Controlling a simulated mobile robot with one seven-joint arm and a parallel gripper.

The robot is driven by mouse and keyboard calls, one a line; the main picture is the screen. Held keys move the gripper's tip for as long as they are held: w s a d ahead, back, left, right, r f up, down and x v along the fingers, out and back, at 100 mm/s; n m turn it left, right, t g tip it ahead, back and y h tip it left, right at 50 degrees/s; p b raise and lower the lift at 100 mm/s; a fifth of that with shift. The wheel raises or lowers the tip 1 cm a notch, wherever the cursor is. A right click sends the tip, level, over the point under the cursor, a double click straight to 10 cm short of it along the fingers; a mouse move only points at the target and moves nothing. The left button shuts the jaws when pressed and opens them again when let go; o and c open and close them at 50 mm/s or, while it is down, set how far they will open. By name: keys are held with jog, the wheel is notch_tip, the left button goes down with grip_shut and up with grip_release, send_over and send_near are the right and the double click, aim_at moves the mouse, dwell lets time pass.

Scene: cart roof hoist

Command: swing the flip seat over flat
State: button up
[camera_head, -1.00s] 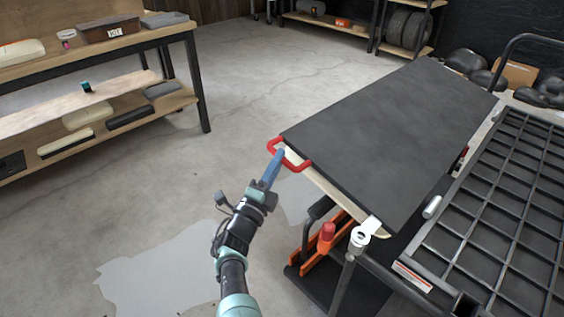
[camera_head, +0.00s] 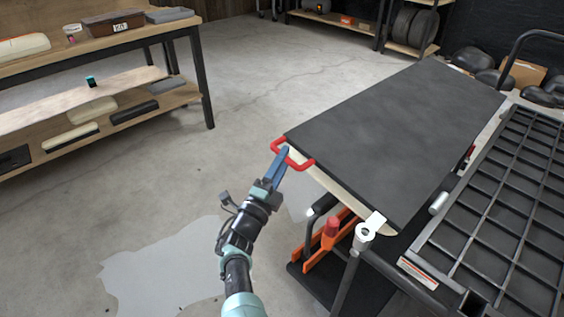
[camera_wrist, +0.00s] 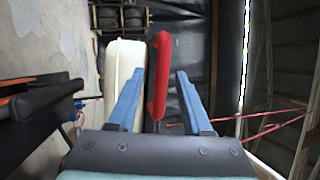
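The flip seat (camera_head: 400,135) is a dark grey flat panel with a cream edge, lying about level on the cart's left side. A red loop handle (camera_head: 306,165) is fixed at its near left corner. In the wrist view the red handle (camera_wrist: 158,75) stands upright beside the seat's cream edge (camera_wrist: 122,68). My gripper (camera_head: 284,153) is at that handle. Its two blue fingers (camera_wrist: 159,74) are apart, one on each side of the handle, with a visible gap on the right. The handle's contact with the left finger cannot be judged.
The cart's black grid deck (camera_head: 505,205) lies right of the seat. A wooden shelf bench (camera_head: 150,105) stands left. The concrete floor between is clear.

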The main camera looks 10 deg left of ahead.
jog(key=shift+a, duration=0.1)
jog(key=p+v, duration=0.7)
jog(key=v, duration=0.6)
